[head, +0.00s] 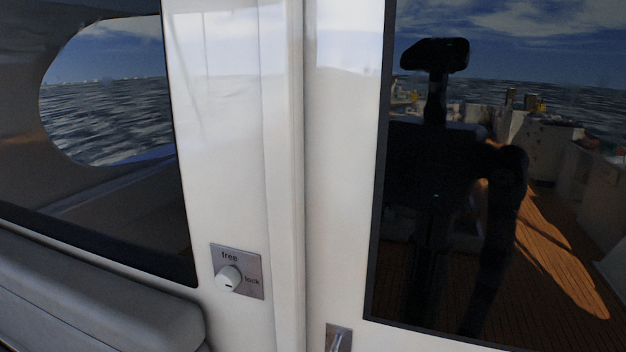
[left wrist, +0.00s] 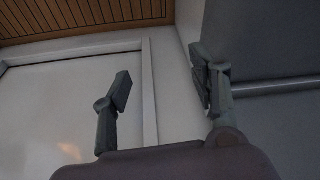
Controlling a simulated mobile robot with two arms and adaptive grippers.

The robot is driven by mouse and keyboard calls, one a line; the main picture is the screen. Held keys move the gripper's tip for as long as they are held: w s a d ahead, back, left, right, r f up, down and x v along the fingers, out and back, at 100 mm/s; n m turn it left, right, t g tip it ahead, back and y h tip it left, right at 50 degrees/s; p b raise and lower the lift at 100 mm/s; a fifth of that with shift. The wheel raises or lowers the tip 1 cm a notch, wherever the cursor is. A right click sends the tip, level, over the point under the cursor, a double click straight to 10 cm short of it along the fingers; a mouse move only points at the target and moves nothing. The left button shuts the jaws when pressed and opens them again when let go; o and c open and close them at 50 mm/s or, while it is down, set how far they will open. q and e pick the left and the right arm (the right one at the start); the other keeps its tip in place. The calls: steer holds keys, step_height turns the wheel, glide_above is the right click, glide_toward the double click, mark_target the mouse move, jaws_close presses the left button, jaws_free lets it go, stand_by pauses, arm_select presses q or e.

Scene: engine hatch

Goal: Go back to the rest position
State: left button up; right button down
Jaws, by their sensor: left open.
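My left gripper (left wrist: 160,90) is open and empty in the left wrist view, its two fingers spread apart. A pale panel with a raised frame lies beyond the left finger, and a grey surface lies beyond the right one. Neither gripper is directly visible in the head view. My dark reflection, with head and column, shows in the glass door pane (head: 450,200) on the right. My right gripper is not in view.
In the head view, a white door frame (head: 285,150) stands in the middle. It carries a lock plate (head: 252,257) with a white knob (head: 228,279) marked free and lock. A metal handle (head: 338,339) is cut off below. A padded seat (head: 90,305) is at lower left. Wooden slats (left wrist: 75,18) show in the left wrist view.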

arm_select(q)
step_height(320, 180, down, 13)
steer(key=s, duration=0.2)
steer(key=s+a+f+g+b, duration=0.1)
steer(key=s+a+f+g, duration=0.1)
steer(key=s+f, duration=1.5)
step_height(320, 180, down, 5)
steer(key=shift+s+a+r+b, duration=0.1)
steer(key=shift+s+a+b, duration=0.3)
steer(key=shift+a, duration=0.2)
